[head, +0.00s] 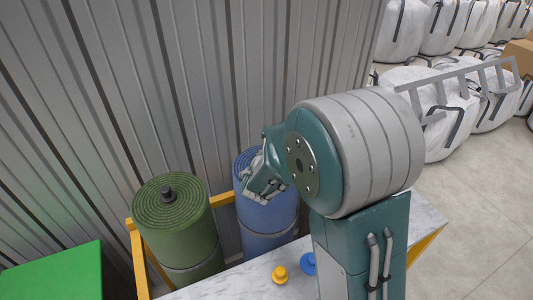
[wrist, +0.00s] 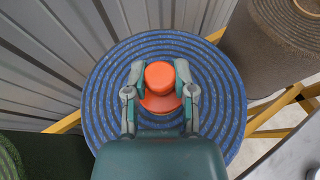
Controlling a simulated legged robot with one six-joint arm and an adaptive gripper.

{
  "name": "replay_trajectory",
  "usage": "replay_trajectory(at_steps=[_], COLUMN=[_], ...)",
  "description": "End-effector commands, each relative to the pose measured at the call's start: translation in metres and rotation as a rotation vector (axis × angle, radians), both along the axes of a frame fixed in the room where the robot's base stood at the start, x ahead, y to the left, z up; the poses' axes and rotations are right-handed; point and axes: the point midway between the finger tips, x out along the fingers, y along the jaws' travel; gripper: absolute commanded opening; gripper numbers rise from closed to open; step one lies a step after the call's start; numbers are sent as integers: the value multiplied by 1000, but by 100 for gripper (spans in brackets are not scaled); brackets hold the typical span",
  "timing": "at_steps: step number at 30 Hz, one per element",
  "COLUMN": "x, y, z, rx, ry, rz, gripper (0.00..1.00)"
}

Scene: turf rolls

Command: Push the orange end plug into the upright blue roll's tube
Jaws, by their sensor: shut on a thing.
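The upright blue roll (head: 266,222) stands behind the grey table, and its spiral top (wrist: 105,95) fills the middle of the wrist view. The orange end plug (wrist: 160,76), a round knob above a wider flange, is over the roll's centre. My gripper (wrist: 160,82) is shut on the knob, one finger on each side. In the head view my gripper (head: 264,184) is at the roll's top and hides the plug. The tube's opening is hidden under the plug, so I cannot tell how far in it sits.
A brown roll (wrist: 270,45) is at the wrist view's right. A yellow plug (head: 280,274) and a blue plug (head: 308,263) lie on the table (head: 235,284). A corrugated wall (head: 200,80) rises close behind.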

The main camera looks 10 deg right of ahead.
Motion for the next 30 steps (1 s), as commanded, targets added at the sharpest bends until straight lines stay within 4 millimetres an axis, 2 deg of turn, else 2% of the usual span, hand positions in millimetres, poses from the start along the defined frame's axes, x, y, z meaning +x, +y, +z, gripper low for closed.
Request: replay_trajectory(at_steps=[17, 18, 20, 21, 30], x=[0, 0, 0, 0, 0], y=[0, 0, 0, 0, 0], z=[-13, -12, -12, -12, -12], rx=[0, 0, 0, 0, 0], ry=[0, 0, -1, 0, 0], rz=[-1, 0, 0, 0, 0], gripper=[0, 42, 69, 74, 74])
